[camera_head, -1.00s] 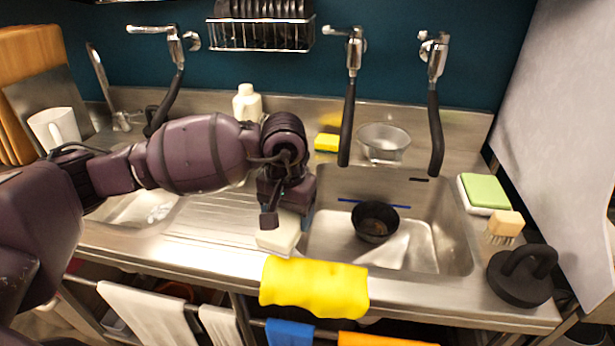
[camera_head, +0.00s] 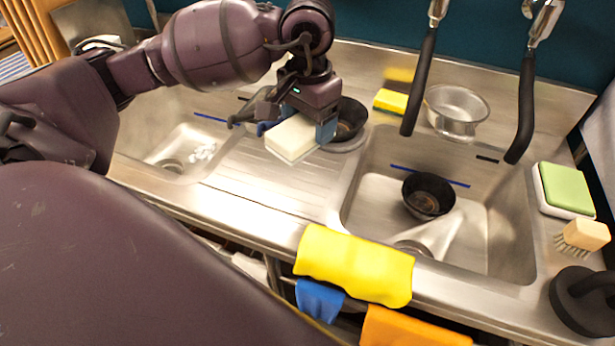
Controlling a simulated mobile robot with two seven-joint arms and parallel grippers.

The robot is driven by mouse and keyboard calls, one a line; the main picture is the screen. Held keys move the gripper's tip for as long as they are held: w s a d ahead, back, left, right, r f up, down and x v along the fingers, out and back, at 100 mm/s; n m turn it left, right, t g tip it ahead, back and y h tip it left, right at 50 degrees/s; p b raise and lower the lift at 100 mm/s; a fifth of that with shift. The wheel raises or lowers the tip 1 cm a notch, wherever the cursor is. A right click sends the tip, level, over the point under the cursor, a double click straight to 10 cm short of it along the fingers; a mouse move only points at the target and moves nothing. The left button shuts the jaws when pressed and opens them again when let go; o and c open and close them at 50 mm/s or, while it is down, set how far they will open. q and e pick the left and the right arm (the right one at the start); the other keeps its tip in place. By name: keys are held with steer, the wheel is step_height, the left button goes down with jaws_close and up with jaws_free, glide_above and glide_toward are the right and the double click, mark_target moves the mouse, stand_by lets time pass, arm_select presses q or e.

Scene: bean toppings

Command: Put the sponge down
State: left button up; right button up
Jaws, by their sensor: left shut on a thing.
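My left gripper (camera_head: 298,127) is shut on a cream-white sponge (camera_head: 291,141), with one finger on each side of it. The sponge is over the ribbed drainboard (camera_head: 265,180), left of the right-hand sink basin. Its underside is hard to see, so I cannot tell whether it touches the board. A dark bowl (camera_head: 352,117) is just behind the gripper, partly hidden by it. My right gripper is not in view.
A second dark bowl (camera_head: 428,194) is in the right basin (camera_head: 500,235). A green sponge (camera_head: 566,186) and brush (camera_head: 583,237) are at right. A yellow cloth (camera_head: 355,265) hangs over the front edge.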

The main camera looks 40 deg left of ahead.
arm_select(q)
glide_above(308, 189)
step_height(308, 189, down, 11)
steer(key=shift+r, duration=0.1)
step_height(308, 189, down, 4)
steer(key=shift+r, duration=0.1)
steer(key=shift+f+b, duration=0.25)
steer(key=shift+b, duration=0.1)
steer(key=o, duration=0.6)
steer(key=shift+o, duration=1.5)
steer(key=shift+r, duration=0.1)
steer(key=shift+r+p, duration=0.2)
steer(key=shift+p, duration=0.1)
step_height(308, 189, up, 6)
steer(key=shift+f, duration=0.25)
step_height(308, 189, up, 5)
steer(key=shift+r, duration=0.65)
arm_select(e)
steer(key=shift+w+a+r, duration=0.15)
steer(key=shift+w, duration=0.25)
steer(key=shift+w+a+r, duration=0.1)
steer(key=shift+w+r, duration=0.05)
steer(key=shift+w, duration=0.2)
